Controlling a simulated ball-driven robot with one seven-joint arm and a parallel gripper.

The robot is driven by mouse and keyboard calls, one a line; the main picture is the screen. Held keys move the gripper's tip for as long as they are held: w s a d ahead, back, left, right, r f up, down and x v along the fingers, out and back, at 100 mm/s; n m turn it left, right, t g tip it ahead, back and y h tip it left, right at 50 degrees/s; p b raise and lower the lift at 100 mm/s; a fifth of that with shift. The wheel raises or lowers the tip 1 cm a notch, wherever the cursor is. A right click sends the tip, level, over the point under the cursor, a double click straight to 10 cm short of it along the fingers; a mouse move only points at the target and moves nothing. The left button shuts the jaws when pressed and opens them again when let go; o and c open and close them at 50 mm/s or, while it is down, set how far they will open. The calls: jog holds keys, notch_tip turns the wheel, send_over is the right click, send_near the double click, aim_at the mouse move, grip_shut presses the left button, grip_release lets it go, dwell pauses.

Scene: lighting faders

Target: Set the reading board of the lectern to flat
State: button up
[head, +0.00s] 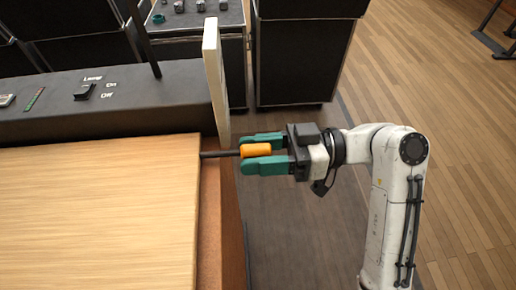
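The wooden reading board (95,215) of the lectern fills the lower left of the head view; I cannot tell its exact tilt from this view. A dark rod sticks out from its right edge and ends in an orange knob (256,150). My gripper (262,155) reaches in from the right, with its two teal fingers on either side of the knob. The fingers are apart, and a thin gap seems to show beside the knob, but I cannot tell whether they touch it.
A dark panel (135,122) behind the board carries a black switch (86,91) labelled Lamp, On and Off. A pale upright plate (215,80) stands near the rod. Black cases (300,60) stand behind. Open wooden floor (450,120) lies to the right.

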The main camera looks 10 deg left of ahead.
jog(key=shift+o, duration=0.3)
jog(key=shift+r, duration=0.1)
jog(key=b+v, duration=0.1)
jog(key=v, duration=0.9)
jog(key=shift+d+b, duration=0.3)
jog(key=shift+d, duration=0.1)
jog(key=shift+w, duration=0.1)
